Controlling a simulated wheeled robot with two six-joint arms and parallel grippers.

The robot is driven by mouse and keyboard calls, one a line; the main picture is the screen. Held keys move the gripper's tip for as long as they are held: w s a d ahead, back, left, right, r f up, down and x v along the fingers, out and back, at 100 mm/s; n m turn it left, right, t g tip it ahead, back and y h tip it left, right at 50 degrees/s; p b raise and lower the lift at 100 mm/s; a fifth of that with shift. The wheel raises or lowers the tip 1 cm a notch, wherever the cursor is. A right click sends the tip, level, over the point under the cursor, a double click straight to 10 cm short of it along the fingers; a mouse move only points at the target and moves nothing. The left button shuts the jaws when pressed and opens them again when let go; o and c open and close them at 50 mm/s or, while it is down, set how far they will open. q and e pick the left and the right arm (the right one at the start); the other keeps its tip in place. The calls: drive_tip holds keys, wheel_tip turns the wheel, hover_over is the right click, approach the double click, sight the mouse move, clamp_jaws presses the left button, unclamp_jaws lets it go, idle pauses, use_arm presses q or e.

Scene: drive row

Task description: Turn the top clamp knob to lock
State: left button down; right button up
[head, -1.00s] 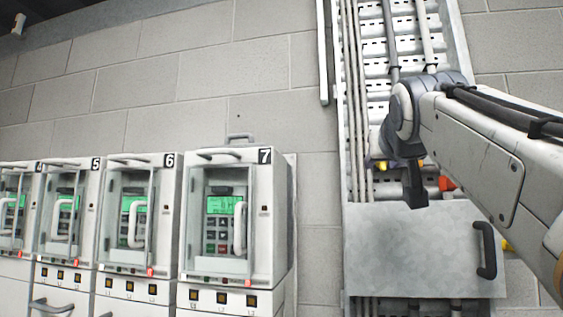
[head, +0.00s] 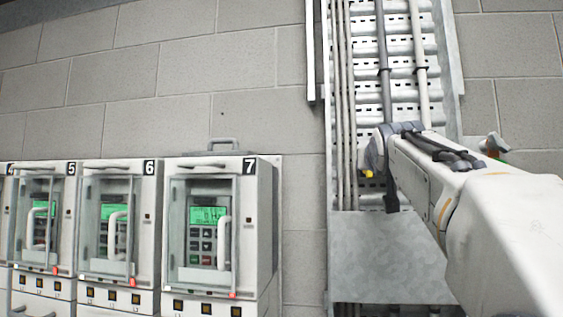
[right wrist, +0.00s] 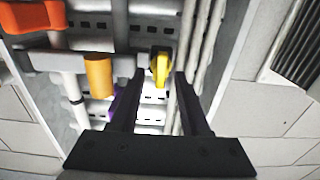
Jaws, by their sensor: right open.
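A yellow knob-like piece (right wrist: 160,68) shows in the right wrist view between the tips of my right gripper (right wrist: 160,77). The jaws are open around it with gaps at the sides; contact is not visible. In the head view, a small yellow part (head: 367,174) shows left of my right wrist, and a dark finger of the right gripper (head: 391,197) points down over the ladder. I cannot tell which piece is the top clamp knob. My left gripper is out of view.
The cable ladder (head: 370,75) climbs the block wall with pipes and cables. A grey metal cover (head: 385,255) lies below my wrist. A grey fitting (head: 493,145) shows beyond my forearm. Numbered drive units, including unit 7 (head: 262,215), stand at left.

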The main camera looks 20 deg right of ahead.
clamp_jaws()
idle(0.3)
drive_tip(key=m+b, duration=0.1)
drive_tip(key=m, duration=0.5)
drive_tip(key=m+b, duration=0.2)
drive_tip(key=m, duration=0.4)
drive_tip(key=m+b, duration=0.1)
drive_tip(key=m, duration=0.4)
drive_tip(key=shift+s+d+f+m+b, duration=0.1)
drive_tip(key=shift+d+f+m+b, duration=0.1)
drive_tip(key=shift+f+m+b, duration=0.15)
drive_tip(key=shift+m, duration=0.25)
unclamp_jaws()
